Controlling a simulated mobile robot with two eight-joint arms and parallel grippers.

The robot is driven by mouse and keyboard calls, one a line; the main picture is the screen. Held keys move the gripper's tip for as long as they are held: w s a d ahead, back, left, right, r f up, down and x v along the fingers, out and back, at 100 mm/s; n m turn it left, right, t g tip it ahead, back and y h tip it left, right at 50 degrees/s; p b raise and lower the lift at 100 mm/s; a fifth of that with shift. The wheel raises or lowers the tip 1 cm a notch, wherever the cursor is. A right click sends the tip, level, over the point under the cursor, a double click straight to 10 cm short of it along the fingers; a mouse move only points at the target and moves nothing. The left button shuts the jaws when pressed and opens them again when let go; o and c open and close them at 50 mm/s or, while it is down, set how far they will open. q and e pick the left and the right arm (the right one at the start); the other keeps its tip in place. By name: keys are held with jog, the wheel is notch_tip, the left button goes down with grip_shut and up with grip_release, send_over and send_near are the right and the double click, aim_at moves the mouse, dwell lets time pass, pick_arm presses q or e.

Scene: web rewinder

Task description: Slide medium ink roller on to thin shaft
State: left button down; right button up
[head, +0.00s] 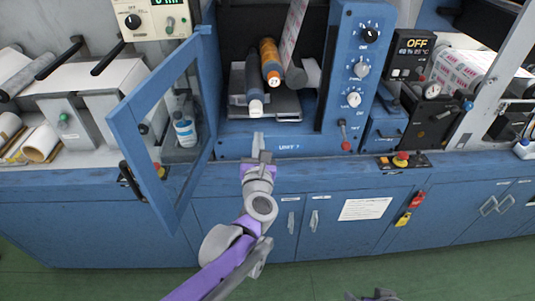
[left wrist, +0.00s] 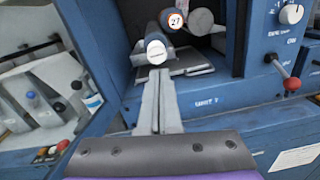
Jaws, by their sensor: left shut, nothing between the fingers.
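A dark roller with a white end (head: 254,85) lies in the open blue cabinet bay; its end also shows in the left wrist view (left wrist: 157,52). Beside it is an orange roller (head: 270,60), whose end is marked 27 in the left wrist view (left wrist: 175,20). I cannot tell which roller is the medium ink one, nor pick out the thin shaft. My left gripper (head: 258,140) is shut and empty, in front of the bay, just below the dark roller's end. In the left wrist view its fingers (left wrist: 158,78) point toward that end. Only a sliver of my right gripper (head: 372,295) shows.
An open blue windowed door (head: 165,130) stands left of the bay, close to my left arm. A bottle (head: 185,130) shows through its window. A blue control panel (head: 357,60) with knobs borders the bay's right side. A red-knobbed lever (head: 343,125) sticks out low there.

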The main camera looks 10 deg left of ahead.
pick_arm(q)
jog(key=shift+w+a+f+n+y, duration=0.15)
jog(key=shift+w+a+n, duration=0.25)
jog(key=shift+w, duration=0.95)
jog(key=shift+w+a+n+y, duration=0.25)
jog(key=shift+w+a, duration=0.15)
jog(key=shift+w, duration=0.9)
jog(key=shift+w+a+f+n+y, duration=0.1)
jog(key=shift+w+a+n, duration=0.3)
jog(key=shift+w, duration=0.95)
jog(key=shift+w, duration=0.1)
